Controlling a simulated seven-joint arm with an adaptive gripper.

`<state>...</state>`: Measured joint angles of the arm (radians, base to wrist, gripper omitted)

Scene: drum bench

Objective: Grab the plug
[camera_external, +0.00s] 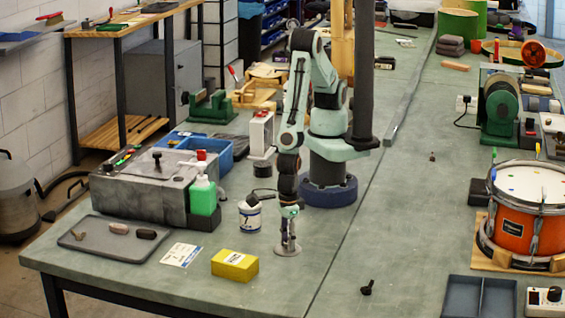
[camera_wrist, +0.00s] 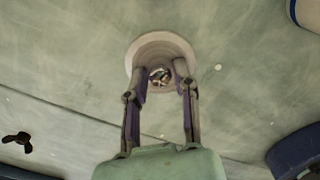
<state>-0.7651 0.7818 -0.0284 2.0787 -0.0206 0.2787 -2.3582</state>
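A pale round, flanged piece that looks like the plug (camera_wrist: 138,51) lies on the bench under my gripper (camera_wrist: 160,76) in the wrist view. Small metallic detail shows in its middle. My two fingers point down over it, one on each side of the middle, with a gap between their tips. I cannot tell whether the fingertips touch it. In the external view, my gripper (camera_external: 289,240) is low over the bench, with the plug's pale rim (camera_external: 289,252) around its tips.
A yellow box (camera_external: 235,265) and a white jar (camera_external: 250,220) stand left of my gripper. A black wing-shaped piece (camera_external: 367,288) lies to the right and also shows in the wrist view (camera_wrist: 17,140). An orange drum (camera_external: 515,216) stands far right. The bench between is mostly clear.

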